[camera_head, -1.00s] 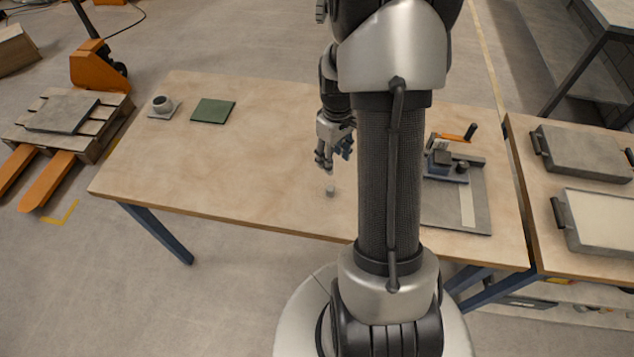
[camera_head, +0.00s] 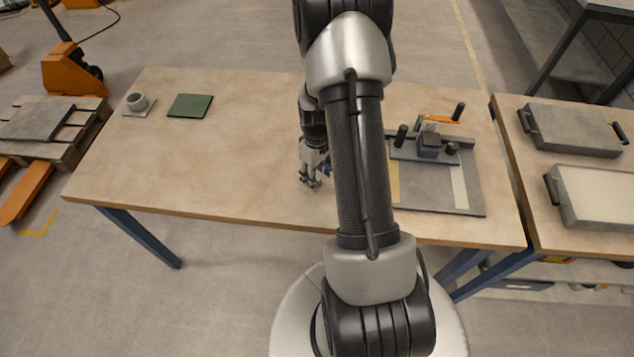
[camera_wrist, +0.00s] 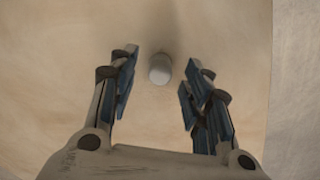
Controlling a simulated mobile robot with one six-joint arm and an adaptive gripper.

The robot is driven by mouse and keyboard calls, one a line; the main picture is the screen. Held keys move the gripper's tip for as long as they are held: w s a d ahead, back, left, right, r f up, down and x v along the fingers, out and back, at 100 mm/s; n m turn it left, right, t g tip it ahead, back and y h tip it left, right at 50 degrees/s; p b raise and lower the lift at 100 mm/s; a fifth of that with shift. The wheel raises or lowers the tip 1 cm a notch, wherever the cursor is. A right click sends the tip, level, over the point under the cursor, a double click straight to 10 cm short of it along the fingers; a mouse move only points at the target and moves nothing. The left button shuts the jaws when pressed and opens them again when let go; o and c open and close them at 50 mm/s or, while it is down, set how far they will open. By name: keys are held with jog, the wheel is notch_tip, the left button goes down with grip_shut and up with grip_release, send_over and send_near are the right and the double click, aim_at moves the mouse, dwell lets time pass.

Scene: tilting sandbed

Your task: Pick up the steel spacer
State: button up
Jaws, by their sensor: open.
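The steel spacer (camera_wrist: 160,70) is a small, light grey, round-topped cylinder on the wooden table (camera_head: 230,150). In the wrist view it lies between the fingertips of my open gripper (camera_wrist: 161,60), with a gap on each side, closer to the left finger. Neither finger visibly touches it. In the head view my gripper (camera_head: 313,180) points down low over the table near its front edge. I cannot make out the spacer there; the fingers seem to hide it.
A grey ring-shaped part (camera_head: 137,101) on a plate and a green mat (camera_head: 190,105) lie at the back left. A clamp fixture (camera_head: 430,147) on a grey board stands to the right of my arm. The table's left middle is clear.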

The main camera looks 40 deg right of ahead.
jog(key=shift+f, duration=0.8)
jog(key=shift+r, duration=0.1)
grip_shut()
